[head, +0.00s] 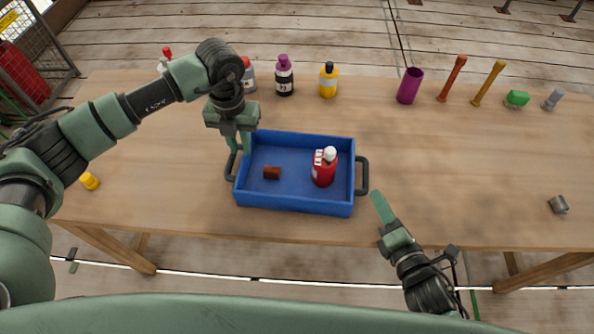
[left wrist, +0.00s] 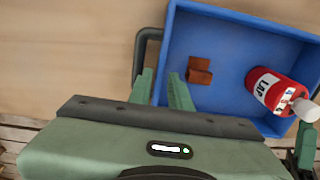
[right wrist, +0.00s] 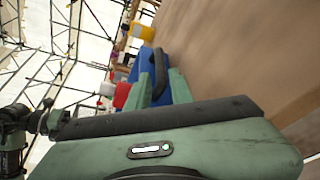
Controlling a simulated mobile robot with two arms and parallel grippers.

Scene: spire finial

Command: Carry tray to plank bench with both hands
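The blue tray (head: 295,205) lies flat on a wooden worktop (head: 470,190), with a dark handle at each end. It holds a red bottle with a white cap (head: 324,170) and a small brown block (head: 272,173). My left gripper (head: 239,145) is open, pointing down at the left handle (left wrist: 137,60). Its fingers are spread around the handle and the tray's end wall; contact is unclear. My right gripper (head: 378,199) is open, just off the right handle (head: 362,176). In the right wrist view that handle (right wrist: 160,72) shows between its fingers. I cannot identify a separate plank bench.
Along the back edge stand a black-purple bottle (head: 284,77), a yellow bottle (head: 328,80), a purple cup (head: 410,86) and several other items. A yellow piece (head: 90,181) lies at left, a grey piece (head: 558,204) at right. The worktop right of the tray is mostly clear.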

